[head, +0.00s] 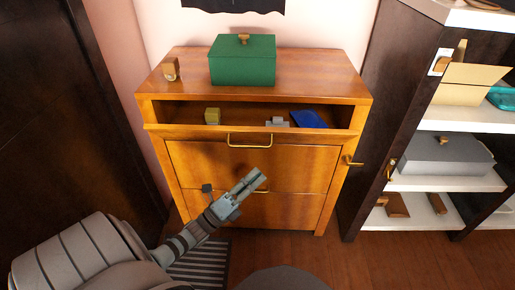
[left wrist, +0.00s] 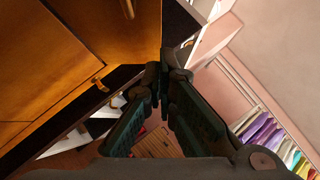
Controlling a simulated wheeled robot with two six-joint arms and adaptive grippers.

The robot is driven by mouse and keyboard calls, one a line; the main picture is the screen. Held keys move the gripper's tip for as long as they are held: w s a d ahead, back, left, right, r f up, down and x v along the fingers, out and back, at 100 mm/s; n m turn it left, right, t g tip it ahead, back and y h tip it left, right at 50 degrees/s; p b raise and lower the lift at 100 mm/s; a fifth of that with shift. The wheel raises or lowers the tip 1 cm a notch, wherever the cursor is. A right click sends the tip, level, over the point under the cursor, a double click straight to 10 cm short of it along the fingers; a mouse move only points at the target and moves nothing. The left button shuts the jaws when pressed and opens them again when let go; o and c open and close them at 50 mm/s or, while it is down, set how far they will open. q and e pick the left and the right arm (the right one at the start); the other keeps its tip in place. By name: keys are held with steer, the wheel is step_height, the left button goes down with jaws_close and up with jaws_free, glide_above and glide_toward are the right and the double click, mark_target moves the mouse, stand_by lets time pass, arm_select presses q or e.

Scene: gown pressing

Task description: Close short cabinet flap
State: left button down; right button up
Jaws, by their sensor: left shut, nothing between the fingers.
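The short wooden cabinet (head: 180,70) stands against the wall in the head view. Its top compartment is open at the front. A narrow wooden ledge (head: 200,132) runs along the opening's lower edge, with a brass handle (head: 250,141) just below it. I cannot tell exactly how the flap hangs. My left gripper (head: 258,178) is shut and empty, in front of the lower front panels, below that handle. It partly hides a lower handle (head: 263,188). In the left wrist view, the shut fingers (left wrist: 165,68) point past orange-brown wood panels. My right gripper is not in view.
A green lidded box (head: 242,65) and a small wooden item (head: 170,69) stand on the cabinet top. A dark shelf unit (head: 385,90) stands close on the right.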

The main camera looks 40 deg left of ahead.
arm_select(q)
glide_toward(288, 133)
steer(key=w+d, duration=0.1)
steer(key=d, duration=0.2)
steer(key=w, duration=0.1)
steer(key=w+a+r, duration=0.1)
steer(key=w+r+b, duration=0.1)
steer(key=shift+a+r, duration=0.1)
steer(key=shift+a, duration=0.25)
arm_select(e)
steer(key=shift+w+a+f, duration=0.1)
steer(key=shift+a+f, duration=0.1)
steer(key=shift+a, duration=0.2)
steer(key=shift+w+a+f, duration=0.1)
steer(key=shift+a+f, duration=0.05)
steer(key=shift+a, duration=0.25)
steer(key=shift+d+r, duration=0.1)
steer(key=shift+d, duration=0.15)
arm_select(q)
steer(key=shift+w+r, duration=0.1)
steer(key=shift+r, duration=0.05)
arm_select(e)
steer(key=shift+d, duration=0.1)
